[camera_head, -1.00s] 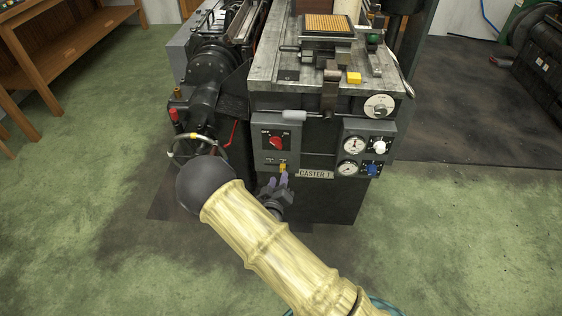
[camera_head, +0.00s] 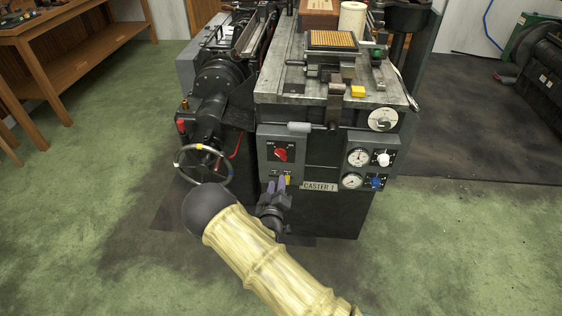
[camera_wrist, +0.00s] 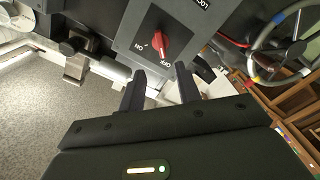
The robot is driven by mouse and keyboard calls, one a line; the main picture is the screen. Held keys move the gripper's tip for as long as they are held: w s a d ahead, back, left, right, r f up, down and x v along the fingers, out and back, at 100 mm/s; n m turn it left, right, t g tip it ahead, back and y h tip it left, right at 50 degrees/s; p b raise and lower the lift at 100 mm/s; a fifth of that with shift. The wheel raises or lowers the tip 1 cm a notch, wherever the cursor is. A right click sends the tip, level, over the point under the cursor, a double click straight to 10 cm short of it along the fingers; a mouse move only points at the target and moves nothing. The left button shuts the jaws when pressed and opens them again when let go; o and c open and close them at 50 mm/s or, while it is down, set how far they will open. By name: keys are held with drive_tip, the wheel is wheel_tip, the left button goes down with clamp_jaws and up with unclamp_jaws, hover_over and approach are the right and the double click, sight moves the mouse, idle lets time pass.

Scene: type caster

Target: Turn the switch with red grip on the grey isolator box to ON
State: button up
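The grey isolator box (camera_head: 266,151) is on the front of the machine and carries a red-gripped switch (camera_head: 281,155). In the wrist view the box (camera_wrist: 190,22) appears turned, with the red grip (camera_wrist: 161,46) near the top middle, between ON and OFF labels. The grip's slant seems to lean toward OFF, but I cannot tell its setting for sure. My gripper (camera_head: 277,185) is just below the switch, in front of the box's lower edge. In the wrist view its two dark fingers (camera_wrist: 160,88) are apart, with nothing between them and no contact with the red grip.
A handwheel (camera_head: 203,164) stands left of the box. A grey-handled lever (camera_head: 299,127) sits above the box. Green floor is open on the left.

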sight(280, 158)
drive_tip(key=w, duration=1.1)
drive_tip(key=shift+f+b, duration=0.1)
drive_tip(key=shift+b, duration=0.25)
drive_tip(key=shift+w, duration=0.3)
